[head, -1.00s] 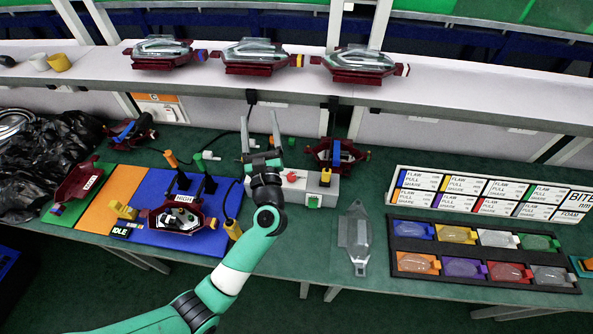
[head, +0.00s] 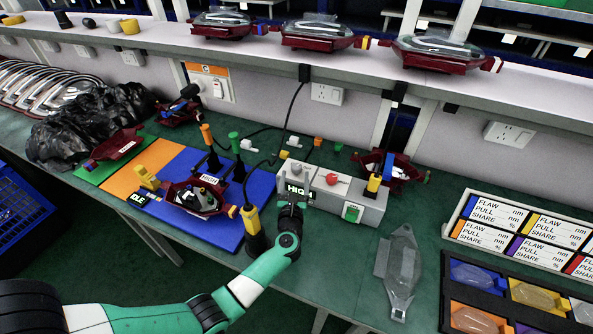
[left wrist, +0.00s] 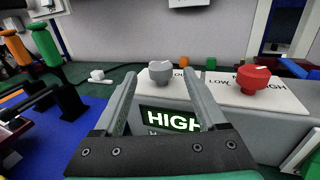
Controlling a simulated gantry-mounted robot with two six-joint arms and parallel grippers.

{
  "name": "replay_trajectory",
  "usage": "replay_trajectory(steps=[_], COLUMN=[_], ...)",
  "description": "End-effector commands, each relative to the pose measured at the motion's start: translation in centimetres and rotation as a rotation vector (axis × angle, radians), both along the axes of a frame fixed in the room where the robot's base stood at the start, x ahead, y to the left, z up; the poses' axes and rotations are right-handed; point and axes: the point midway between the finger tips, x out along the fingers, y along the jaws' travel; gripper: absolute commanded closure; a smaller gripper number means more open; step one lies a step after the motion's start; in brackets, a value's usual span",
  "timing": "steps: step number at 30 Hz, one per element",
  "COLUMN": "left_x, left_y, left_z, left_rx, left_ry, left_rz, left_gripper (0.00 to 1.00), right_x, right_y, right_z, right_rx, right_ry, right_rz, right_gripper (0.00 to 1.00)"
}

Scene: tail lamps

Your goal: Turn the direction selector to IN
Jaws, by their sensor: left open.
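The grey control box (head: 345,208) stands on the green bench at the centre of the head view. A grey knob (head: 296,168) sits on its left top panel; in the left wrist view this knob (left wrist: 160,70) shows beyond and between my fingertips. Its label is partly hidden, with an "O" legible at right. A red knob (head: 332,179) sits on the right panel, marked LOW and HIGH in the left wrist view (left wrist: 251,80). A lit display (left wrist: 172,121) reads HIGH. My left gripper (head: 293,198) is open and empty at the box's front. My right gripper is not in view.
A blue mat (head: 215,222) with a maroon lamp fixture (head: 197,197) and a yellow-handled tool (head: 252,222) lies left of the box. A clear lens (head: 402,265) lies to the right. A cable runs behind the box. A shelf with lamps spans the back.

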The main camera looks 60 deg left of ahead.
Motion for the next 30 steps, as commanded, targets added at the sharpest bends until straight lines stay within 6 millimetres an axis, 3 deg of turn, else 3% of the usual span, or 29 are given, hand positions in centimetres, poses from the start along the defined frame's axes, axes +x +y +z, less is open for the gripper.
replay_trajectory(steps=[3,7,18,30], left_x=[1.3,2.3,2.7,2.7], left_y=[2.3,3.8,4.5,4.4], left_z=[-0.3,-0.2,0.0,0.0], left_rx=[0.001,0.000,0.000,0.000], left_ry=[-0.003,-0.001,0.000,0.000], left_rz=[0.002,0.000,-0.001,-0.001], left_gripper=[0.26,0.26,0.28,1.00], right_x=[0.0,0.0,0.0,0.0], right_y=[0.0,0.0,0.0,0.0], right_z=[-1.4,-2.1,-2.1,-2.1], right_rx=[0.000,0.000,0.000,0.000], right_ry=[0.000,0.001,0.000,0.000], right_rz=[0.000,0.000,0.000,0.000], right_gripper=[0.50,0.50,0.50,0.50])
